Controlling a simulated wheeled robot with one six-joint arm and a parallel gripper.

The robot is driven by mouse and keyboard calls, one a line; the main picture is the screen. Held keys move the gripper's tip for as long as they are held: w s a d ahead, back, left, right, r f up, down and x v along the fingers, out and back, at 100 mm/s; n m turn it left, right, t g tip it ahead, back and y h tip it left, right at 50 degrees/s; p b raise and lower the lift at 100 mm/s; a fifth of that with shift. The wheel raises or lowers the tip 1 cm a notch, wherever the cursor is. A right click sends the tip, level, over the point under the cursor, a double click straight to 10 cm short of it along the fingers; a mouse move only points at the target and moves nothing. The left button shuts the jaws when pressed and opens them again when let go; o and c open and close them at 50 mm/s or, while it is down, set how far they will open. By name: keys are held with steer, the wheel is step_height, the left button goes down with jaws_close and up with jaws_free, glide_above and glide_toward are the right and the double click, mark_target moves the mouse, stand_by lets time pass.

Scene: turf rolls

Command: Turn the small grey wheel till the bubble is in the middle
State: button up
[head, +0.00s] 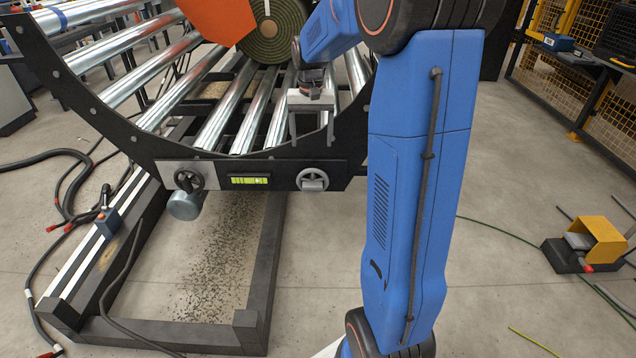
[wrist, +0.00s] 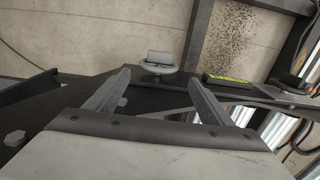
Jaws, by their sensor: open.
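The small grey wheel (head: 312,180) is on the dark front plate of the roller cradle, at the right of the spirit level (head: 249,180). The level's vial is yellow-green; its bubble seems right of the middle, but it is too small to be sure. My gripper (head: 311,142) is open and empty, its fingers pointing down above the grey wheel. In the wrist view, the wheel (wrist: 159,66) shows just beyond and between the fingertips (wrist: 158,77), apart from them. The level (wrist: 226,80) lies to its right there.
Steel rollers (head: 225,115) and a turf roll (head: 270,32) are behind the plate. An orange panel (head: 216,20) hangs above.

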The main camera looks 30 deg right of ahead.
mark_target(312, 184)
step_height(312, 184, down, 17)
steer(key=shift+f, duration=0.15)
stand_by(0.5)
steer(key=c, duration=1)
